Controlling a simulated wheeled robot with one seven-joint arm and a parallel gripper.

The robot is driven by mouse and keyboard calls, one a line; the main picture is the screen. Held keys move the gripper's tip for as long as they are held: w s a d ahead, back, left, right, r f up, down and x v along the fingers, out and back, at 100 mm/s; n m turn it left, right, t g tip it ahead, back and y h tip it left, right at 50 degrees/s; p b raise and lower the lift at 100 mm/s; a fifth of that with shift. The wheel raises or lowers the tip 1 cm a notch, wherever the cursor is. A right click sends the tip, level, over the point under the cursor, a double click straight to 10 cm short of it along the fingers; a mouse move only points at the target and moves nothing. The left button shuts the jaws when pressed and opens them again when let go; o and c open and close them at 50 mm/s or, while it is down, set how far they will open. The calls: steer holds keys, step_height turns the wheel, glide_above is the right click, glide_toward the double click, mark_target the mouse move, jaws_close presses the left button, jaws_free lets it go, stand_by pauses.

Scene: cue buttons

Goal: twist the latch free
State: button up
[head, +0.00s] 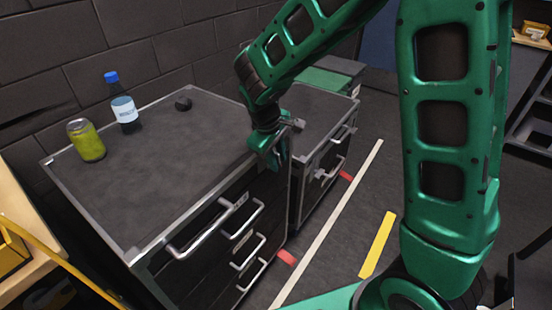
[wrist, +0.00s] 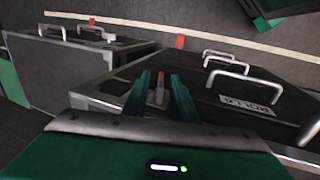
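A small grey and red piece (wrist: 160,92) shows in the gap between the fingers. It may be the latch, but it is too small to be sure, and I cannot tell whether the fingers touch it. In the head view my gripper hides that spot.
Drawer handles (head: 200,232) stick out from the near cabinet's front. A second cabinet (head: 310,115) with handles stands just beyond. A yellow-green can (head: 86,141), a blue-capped bottle (head: 125,112) and a small dark object (head: 183,104) stand on the near top.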

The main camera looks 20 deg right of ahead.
jaws_close()
steer(key=shift+d, duration=0.1)
steer(key=shift+w+g+y, duration=0.15)
steer(key=shift+g+y, duration=0.35)
steer(key=shift+y, duration=0.2)
steer(key=shift+g+y, duration=0.5)
steer(key=shift+y, duration=0.1)
jaws_free()
